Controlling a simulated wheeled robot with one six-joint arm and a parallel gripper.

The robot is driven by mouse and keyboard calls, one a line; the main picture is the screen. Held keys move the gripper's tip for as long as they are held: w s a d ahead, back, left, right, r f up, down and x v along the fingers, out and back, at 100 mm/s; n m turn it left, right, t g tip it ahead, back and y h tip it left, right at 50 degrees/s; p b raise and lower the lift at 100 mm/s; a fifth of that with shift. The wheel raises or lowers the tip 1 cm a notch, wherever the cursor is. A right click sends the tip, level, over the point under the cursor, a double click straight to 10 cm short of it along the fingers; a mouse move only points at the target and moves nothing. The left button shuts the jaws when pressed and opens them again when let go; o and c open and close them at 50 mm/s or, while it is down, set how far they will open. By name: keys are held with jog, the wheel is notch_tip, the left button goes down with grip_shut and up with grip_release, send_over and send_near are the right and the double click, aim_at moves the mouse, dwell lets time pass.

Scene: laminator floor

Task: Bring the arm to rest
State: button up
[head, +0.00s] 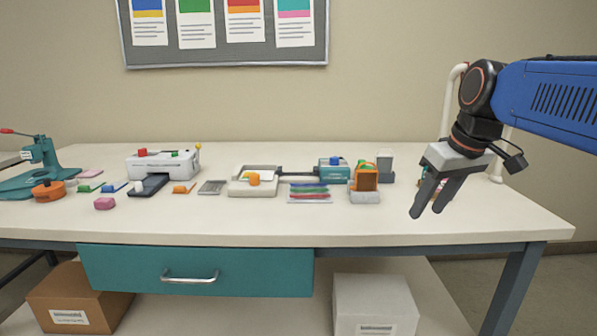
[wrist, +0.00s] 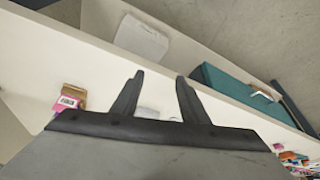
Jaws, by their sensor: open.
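My gripper (head: 427,198) hangs from my blue arm at the right of the head view, its fingers pointing down and to the left. The fingers are apart, with nothing between them. The gripper appears above the right part of the white table (head: 480,222). The wrist view shows the two dark fingers (wrist: 158,95) apart and empty. A small pink and brown item (wrist: 70,100) lies left of them in that view. In the head view, the gripper partly hides small items behind it.
A white laminator (head: 163,165), an orange holder (head: 365,180) and several small coloured items stand along the table. The teal drawer (head: 200,268) is shut. A brown box (head: 80,300) and a white box (head: 375,304) sit below. The table's front right is clear.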

jog(key=s+d+f+m+h, duration=0.1)
jog(key=s+f+m, duration=0.2)
jog(key=s+f, duration=1.4)
notch_tip(320, 180, down, 3)
jog(key=shift+s+d+f+m+t, duration=0.15)
jog(key=shift+s+d+m+t, duration=0.15)
jog(key=shift+s+m+t, duration=0.1)
